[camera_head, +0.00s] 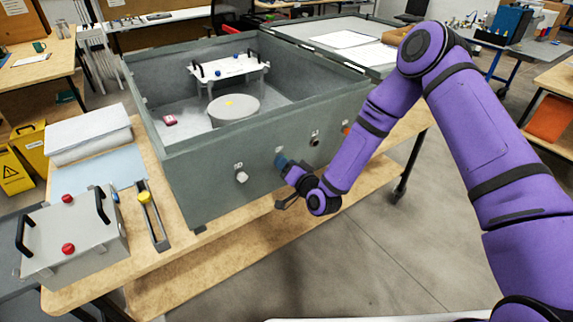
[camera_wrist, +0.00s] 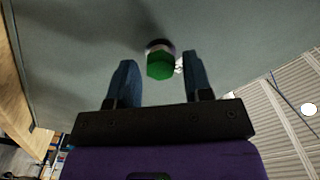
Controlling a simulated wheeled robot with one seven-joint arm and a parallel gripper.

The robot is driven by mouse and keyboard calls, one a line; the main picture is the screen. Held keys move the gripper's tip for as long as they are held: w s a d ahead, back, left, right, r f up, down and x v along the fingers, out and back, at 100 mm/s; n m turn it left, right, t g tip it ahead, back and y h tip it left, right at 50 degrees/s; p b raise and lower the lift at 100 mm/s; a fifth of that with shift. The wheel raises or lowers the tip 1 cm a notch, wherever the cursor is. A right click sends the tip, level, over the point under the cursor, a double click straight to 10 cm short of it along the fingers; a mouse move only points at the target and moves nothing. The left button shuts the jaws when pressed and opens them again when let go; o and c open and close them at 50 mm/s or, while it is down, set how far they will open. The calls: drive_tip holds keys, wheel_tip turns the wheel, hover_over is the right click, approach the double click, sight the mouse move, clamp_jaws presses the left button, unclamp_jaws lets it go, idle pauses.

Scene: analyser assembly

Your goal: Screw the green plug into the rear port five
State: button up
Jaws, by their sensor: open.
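The green plug (camera_wrist: 160,67) shows in the wrist view as a green hex head with a pale collar behind it, at a port on the grey housing wall (camera_wrist: 75,45). I cannot tell how deep it sits. My gripper (camera_wrist: 156,73) has its two blue fingers open, one on each side of the plug, with gaps visible on both sides. In the head view my gripper (camera_head: 281,161) is at the outer wall of the large grey housing (camera_head: 210,185), and it hides the plug and its port there.
Along the same wall are a white plug (camera_head: 241,177), a dark port (camera_head: 314,139) and an orange plug (camera_head: 346,128). The open housing holds a white bracket (camera_head: 230,68) and a round drum (camera_head: 234,108). A grey box with red knobs (camera_head: 75,235) stands at left.

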drive_tip(key=n, duration=0.8)
drive_tip(key=shift+f+n, duration=0.1)
drive_tip(key=shift+n, duration=0.3)
clamp_jaws()
drive_tip(key=m, duration=2.4)
drive_tip(key=shift+a+r, duration=0.1)
drive_tip(key=shift+r, duration=0.15)
unclamp_jaws()
